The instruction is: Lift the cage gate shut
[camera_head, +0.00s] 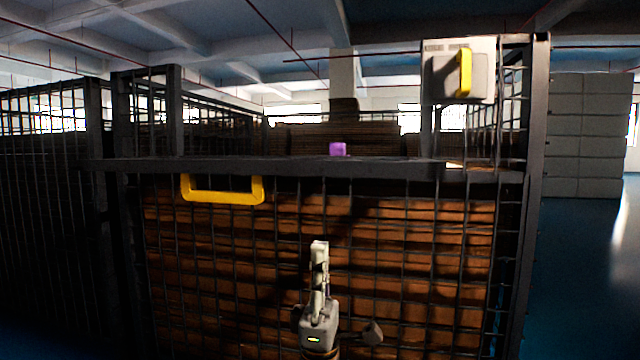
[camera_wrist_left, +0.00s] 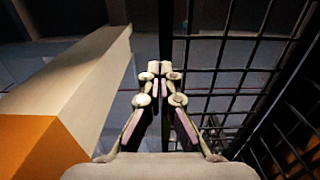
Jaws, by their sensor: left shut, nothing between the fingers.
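The cage gate (camera_head: 400,170) is a dark metal mesh panel under a dark horizontal top bar, standing across the front of the cage in the head view. A yellow handle (camera_head: 222,198) hangs under the bar at the left. Whether the panel is fully shut cannot be told. My left gripper (camera_head: 320,247) is shut and empty, pointing up in front of the mesh, below and to the right of the handle. In the left wrist view the closed fingertips (camera_wrist_left: 160,70) are beside dark mesh (camera_wrist_left: 235,65). My right gripper is not in view.
Brown stacked goods (camera_head: 390,260) fill the space behind the mesh. A pale box with a yellow handle (camera_head: 464,72) is at the upper right. A small purple cube (camera_head: 338,149) shows above the bar. Grey cabinets (camera_head: 590,135) and open blue floor (camera_head: 585,270) lie to the right.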

